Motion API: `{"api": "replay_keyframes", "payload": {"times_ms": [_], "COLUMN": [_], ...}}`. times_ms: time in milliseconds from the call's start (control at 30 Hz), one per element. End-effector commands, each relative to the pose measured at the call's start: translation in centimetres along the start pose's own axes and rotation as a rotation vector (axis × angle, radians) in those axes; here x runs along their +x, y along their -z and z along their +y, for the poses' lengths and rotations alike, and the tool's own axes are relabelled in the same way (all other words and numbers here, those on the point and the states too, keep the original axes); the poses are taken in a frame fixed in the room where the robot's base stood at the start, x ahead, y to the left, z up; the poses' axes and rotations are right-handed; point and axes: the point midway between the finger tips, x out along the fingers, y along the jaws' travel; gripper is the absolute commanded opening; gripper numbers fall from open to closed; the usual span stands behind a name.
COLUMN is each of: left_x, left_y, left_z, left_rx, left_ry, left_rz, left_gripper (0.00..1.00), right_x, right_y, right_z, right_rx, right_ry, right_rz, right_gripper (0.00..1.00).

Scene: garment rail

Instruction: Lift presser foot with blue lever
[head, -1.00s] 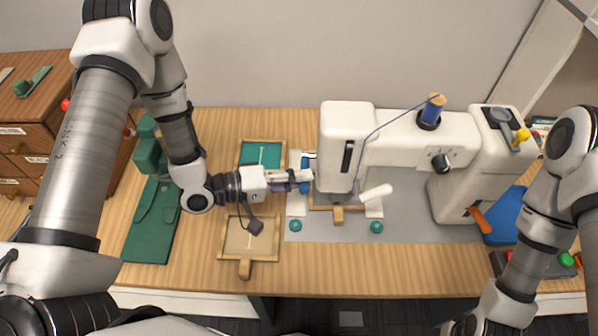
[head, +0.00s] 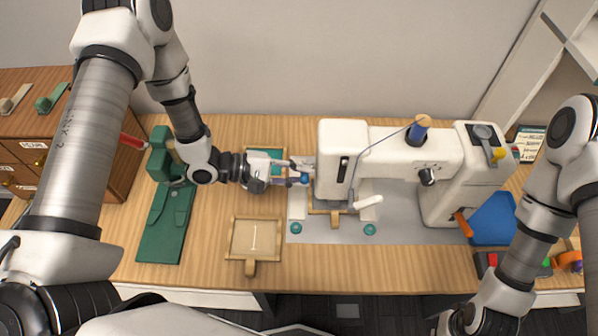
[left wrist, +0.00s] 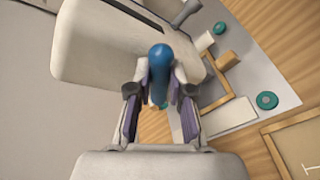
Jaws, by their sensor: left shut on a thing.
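The white sewing machine (head: 341,145) stands on a grey plate at the centre right of the table. The blue lever (left wrist: 160,62) sticks out at the machine's left end, and its round tip also shows in the head view (head: 304,179). My left gripper (head: 302,172) reaches it from the left and is shut on it. In the left wrist view the two fingers (left wrist: 160,82) lie on either side of the lever. The presser foot is not clear, under the machine head. A wooden frame with a handle (head: 335,219) lies below the head. My right gripper is out of view.
A second wooden frame (head: 251,262) lies in front, and a teal-filled frame (head: 264,157) is partly behind my left gripper. A green stand (head: 165,218) is at the left. A white handle (head: 368,201) projects near the machine head. A blue piece (head: 492,219) lies right.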

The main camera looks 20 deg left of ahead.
Motion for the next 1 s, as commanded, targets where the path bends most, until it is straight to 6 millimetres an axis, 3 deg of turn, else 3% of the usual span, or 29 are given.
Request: {"api": "replay_keyframes", "payload": {"times_ms": [433, 467, 500, 533, 867, 1000], "left_x": [0.0, 0.0, 0.0, 0.0, -0.2, -1.8], "left_y": [0.0, 0.0, 0.0, 0.0, 0.0, 0.1], "left_z": [0.1, 0.1, 0.1, 0.1, 0.1, 0.2], "left_rx": [-0.013, -0.013, -0.013, -0.013, -0.012, -0.015], "left_ry": [0.002, 0.002, 0.002, 0.002, 0.002, -0.002], "left_rz": [-0.003, -0.003, -0.003, -0.003, -0.002, 0.0], "left_gripper": [0.0, 0.23, 0.37, 0.45, 0.45, 0.45], "right_x": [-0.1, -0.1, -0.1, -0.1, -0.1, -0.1], "right_y": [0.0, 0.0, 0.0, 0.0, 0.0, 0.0], "right_z": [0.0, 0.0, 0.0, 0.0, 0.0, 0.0], "right_rx": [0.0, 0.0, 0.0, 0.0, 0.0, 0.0], "right_ry": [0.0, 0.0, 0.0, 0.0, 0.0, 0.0], "right_rz": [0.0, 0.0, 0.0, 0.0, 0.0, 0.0], "right_gripper": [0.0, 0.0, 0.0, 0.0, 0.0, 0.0]}}
